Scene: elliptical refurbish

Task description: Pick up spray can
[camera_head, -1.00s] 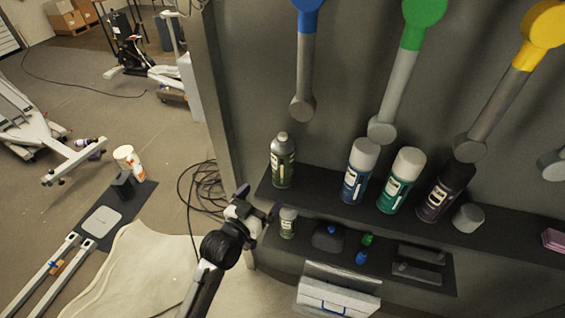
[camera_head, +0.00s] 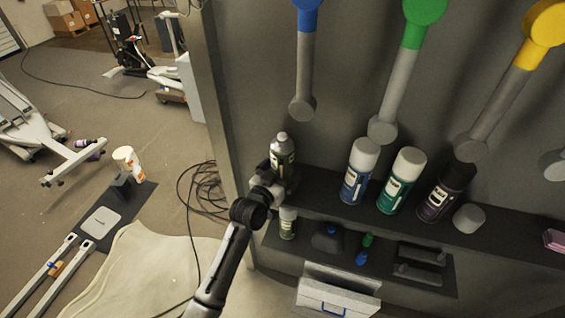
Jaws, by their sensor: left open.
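Several spray cans stand upright on a dark shelf. My right gripper is not in view.
The shelf (camera_head: 328,188) also holds a loose grey cap (camera_head: 468,218). On the lower shelf are a small can (camera_head: 288,222) and a dark tray (camera_head: 420,265). A white drawer box (camera_head: 338,290) is below. Coloured-handled tools hang on the wall above.

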